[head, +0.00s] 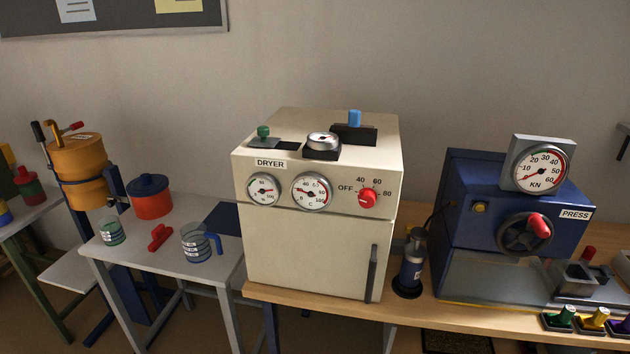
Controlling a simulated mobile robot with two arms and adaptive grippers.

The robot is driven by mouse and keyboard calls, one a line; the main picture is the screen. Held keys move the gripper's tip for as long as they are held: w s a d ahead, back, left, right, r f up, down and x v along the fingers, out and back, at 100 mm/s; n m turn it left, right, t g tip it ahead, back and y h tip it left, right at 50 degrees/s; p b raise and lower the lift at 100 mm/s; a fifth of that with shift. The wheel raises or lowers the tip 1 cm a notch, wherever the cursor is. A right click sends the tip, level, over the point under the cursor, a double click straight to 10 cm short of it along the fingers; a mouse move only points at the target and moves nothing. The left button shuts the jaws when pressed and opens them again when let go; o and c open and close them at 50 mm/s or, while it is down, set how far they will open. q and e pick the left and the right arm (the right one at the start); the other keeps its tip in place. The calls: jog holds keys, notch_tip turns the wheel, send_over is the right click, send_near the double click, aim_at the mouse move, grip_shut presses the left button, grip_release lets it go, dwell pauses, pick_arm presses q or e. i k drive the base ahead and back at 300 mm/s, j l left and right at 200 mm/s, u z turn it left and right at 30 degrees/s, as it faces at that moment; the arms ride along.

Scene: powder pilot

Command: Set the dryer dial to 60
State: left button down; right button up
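The dryer (312,245) is a cream box labelled DRYER, standing on the wooden bench with its front door shut. Its dial (368,198) is a round red knob at the right of the upper front panel. The marks OFF, 40, 60 and 80 run around the knob from its left over the top to its right. The knob's pointer is too small to read, so I cannot tell its setting. Two round gauges sit left of the dial, a left gauge (263,190) and a right gauge (311,192). Neither of my grippers shows in the head view.
A dark vertical door handle (372,273) is below the dial. A blue press (505,225) with a red-knobbed handwheel stands to the right. A dark blue canister (410,265) stands between them. A grey table (165,260) with a jug and red pot is left. The space before the panel looks clear.

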aim_at(368, 200)
jog(key=i+l+u, duration=0.2)
jog(key=l, duration=0.15)
jog(key=i+l+u, duration=0.2)
jog(key=l, duration=0.15)
jog(key=l+u, duration=0.2)
jog(key=l, duration=0.2)
jog(key=i+l+u, duration=0.2)
jog(key=l, duration=0.2)
jog(key=k, duration=0.1)
